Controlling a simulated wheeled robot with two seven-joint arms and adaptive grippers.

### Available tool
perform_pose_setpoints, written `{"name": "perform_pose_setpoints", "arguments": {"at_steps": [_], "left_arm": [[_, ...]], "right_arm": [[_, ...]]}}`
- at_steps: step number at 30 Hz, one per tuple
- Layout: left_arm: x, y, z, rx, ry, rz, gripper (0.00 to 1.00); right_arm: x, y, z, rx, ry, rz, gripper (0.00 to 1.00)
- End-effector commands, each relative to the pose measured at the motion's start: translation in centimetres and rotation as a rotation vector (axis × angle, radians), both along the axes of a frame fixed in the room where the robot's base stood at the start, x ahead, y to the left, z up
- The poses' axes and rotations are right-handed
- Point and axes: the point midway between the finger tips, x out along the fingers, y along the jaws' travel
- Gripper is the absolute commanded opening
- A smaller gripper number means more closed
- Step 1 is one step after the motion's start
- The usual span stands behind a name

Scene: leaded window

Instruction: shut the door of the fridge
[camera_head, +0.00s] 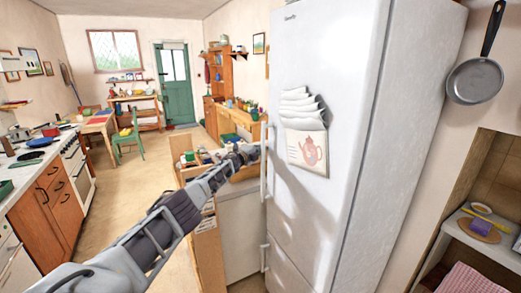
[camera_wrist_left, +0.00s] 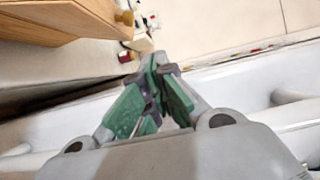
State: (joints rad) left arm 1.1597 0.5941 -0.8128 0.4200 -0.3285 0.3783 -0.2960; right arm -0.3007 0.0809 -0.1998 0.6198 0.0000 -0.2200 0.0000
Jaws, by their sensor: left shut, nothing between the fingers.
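The white fridge door (camera_head: 330,90) stands tall in the middle right of the head view, with paper sheets and a teapot picture on its front. Its upper handle (camera_head: 264,165) runs upright along the left edge. From here I cannot tell whether the door is fully shut or ajar. My left gripper (camera_head: 254,153) is at the door's left edge, close to the upper handle; contact is unclear. In the left wrist view its green-padded fingers (camera_wrist_left: 158,75) are shut and empty, over the white door (camera_wrist_left: 215,85). My right gripper is not in view.
A low cabinet (camera_head: 240,235) stands left of the fridge, with a wooden counter (camera_head: 240,120) behind. A stove (camera_head: 75,160) and drawers (camera_head: 50,200) line the left wall. The floor (camera_head: 125,215) between is clear. A pan (camera_head: 475,80) hangs at right above a shelf niche.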

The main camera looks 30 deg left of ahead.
Motion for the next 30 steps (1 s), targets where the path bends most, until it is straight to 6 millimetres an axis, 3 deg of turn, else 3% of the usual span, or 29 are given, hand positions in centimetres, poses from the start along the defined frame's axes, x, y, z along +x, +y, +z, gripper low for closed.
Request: {"name": "perform_pose_setpoints", "arguments": {"at_steps": [1,7,30], "left_arm": [[0.3,-0.8,0.8,-0.005,-0.012,-0.011,0.0],[0.3,-0.9,1.0,-0.006,-0.014,-0.013,0.0],[-1.8,-0.5,0.4,-0.004,-0.008,-0.013,0.0]], "right_arm": [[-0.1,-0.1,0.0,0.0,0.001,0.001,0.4],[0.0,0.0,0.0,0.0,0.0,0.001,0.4],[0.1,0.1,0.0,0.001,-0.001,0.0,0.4]]}}
